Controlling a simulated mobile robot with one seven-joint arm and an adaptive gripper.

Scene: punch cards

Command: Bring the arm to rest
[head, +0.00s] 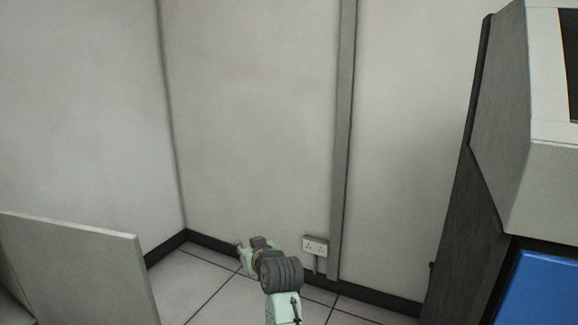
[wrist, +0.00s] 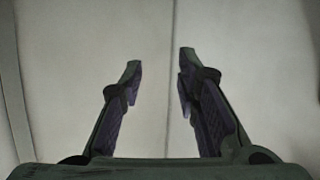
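My gripper (wrist: 160,75) shows in the wrist view with its two fingers apart and nothing between them. Behind the fingers is only a pale surface with a thin dark line. The fingers are too small there to make out clearly. The gripper appears to touch nothing.
A tall grey machine with a blue panel (head: 540,290) stands at the right. A pale upright panel (head: 80,260) is at the lower left. A wall socket (head: 315,246) sits low beside a vertical grey strip (head: 341,140). Tiled floor (head: 190,275) shows between.

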